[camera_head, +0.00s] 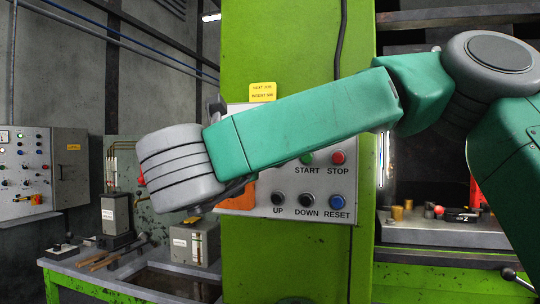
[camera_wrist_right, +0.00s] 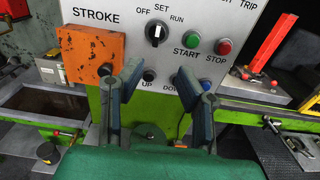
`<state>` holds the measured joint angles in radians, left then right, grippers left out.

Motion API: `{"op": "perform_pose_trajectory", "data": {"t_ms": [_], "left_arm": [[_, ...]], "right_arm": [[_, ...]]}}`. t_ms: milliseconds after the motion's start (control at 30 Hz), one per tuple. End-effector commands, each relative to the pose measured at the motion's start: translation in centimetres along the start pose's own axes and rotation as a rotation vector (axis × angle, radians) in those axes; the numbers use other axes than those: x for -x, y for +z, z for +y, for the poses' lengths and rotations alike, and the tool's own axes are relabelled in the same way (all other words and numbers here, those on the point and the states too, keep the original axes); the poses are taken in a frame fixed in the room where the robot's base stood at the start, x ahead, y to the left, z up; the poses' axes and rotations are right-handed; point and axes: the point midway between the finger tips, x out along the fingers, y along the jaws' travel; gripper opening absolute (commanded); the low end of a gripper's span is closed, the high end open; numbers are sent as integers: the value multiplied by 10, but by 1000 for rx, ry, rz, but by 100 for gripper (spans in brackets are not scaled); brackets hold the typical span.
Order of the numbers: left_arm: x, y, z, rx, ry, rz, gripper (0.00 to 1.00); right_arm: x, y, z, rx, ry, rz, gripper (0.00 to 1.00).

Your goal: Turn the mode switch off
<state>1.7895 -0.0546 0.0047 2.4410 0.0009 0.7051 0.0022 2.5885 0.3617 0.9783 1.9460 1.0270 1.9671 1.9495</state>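The mode switch (camera_wrist_right: 157,34) is a black round knob with a white pointer on the grey control panel (camera_head: 285,183). It shows in the right wrist view below the labels OFF, SET and RUN. Its pointer looks roughly upright, toward SET. In the head view my right arm hides the switch. My right gripper (camera_wrist_right: 158,76) is open and empty in the wrist view, its two fingers apart, just below the switch in the picture. Whether a finger touches the panel cannot be told. My left gripper is in neither view.
An orange box (camera_wrist_right: 90,55) sticks out left of the switch, close to the left finger. START (camera_wrist_right: 194,43) and STOP (camera_wrist_right: 223,47) buttons sit to the right. UP, DOWN and RESET (camera_head: 337,201) are below. A workbench (camera_head: 70,270) stands at left.

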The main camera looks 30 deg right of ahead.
Motion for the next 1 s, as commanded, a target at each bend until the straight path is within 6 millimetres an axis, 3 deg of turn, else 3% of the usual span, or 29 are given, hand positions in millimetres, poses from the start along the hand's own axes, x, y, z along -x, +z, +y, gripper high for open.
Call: {"op": "perform_pose_trajectory", "data": {"t_ms": [167, 600, 800, 1000], "left_arm": [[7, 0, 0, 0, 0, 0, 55], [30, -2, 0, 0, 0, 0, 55], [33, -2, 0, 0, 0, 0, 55], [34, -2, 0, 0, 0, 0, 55]], "right_arm": [[-22, 1, 2, 3, -3, 0, 30], [-109, 2, 2, 5, 0, -3, 30], [-128, 1, 3, 6, 2, -5, 30], [-131, 0, 3, 7, 4, -5, 30]]}}
